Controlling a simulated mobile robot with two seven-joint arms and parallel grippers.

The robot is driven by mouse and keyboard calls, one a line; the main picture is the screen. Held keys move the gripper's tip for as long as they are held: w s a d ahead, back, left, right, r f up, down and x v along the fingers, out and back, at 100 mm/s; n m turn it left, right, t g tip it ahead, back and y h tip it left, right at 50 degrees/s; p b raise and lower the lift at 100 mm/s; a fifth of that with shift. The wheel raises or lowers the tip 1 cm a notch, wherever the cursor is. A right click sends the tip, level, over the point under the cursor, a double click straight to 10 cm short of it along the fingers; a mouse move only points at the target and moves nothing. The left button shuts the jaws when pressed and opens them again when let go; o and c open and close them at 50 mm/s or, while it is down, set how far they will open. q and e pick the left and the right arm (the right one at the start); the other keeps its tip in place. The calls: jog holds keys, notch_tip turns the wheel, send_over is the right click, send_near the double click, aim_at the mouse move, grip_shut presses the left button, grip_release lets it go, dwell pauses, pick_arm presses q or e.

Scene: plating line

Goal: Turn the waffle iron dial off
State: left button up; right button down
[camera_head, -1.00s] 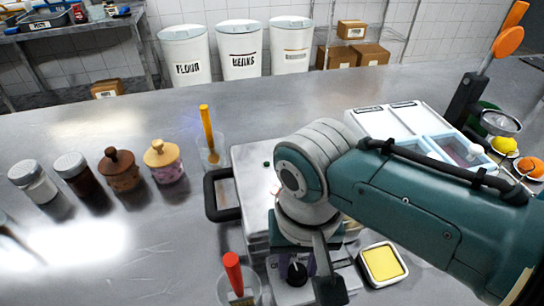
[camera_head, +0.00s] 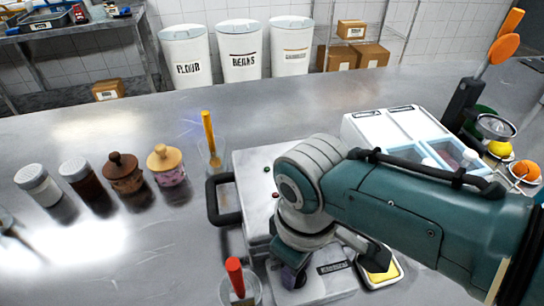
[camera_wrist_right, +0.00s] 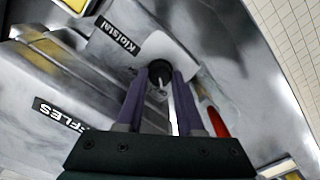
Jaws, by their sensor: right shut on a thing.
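The waffle iron (camera_head: 250,165) is a pale metal box with a black handle (camera_head: 222,202) on its left side. Its dial (camera_wrist_right: 160,70) is a round black knob with a light mark, seen in the right wrist view on the iron's front part. My right gripper (camera_wrist_right: 160,78) has its two purple fingers shut on the dial, one on each side. In the head view the right gripper (camera_head: 292,276) points down at the front of the iron, and it and the wrist mostly hide the dial.
A cup with a red-handled tool (camera_head: 236,278) stands left of the iron's front; a yellow-handled tool (camera_head: 208,132) stands in a container behind. A yellow-filled dish (camera_head: 380,272) sits right. Several jars (camera_head: 124,175) stand left. A white lidded bin (camera_head: 395,125) is behind my right arm.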

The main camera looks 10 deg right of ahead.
jog(key=shift+n, duration=0.7)
jog(key=c, duration=0.5)
grip_release()
jog(key=shift+c, duration=0.2)
jog(key=shift+r, duration=0.1)
notch_tip(320, 180, up, 10)
jog(key=p, duration=0.4)
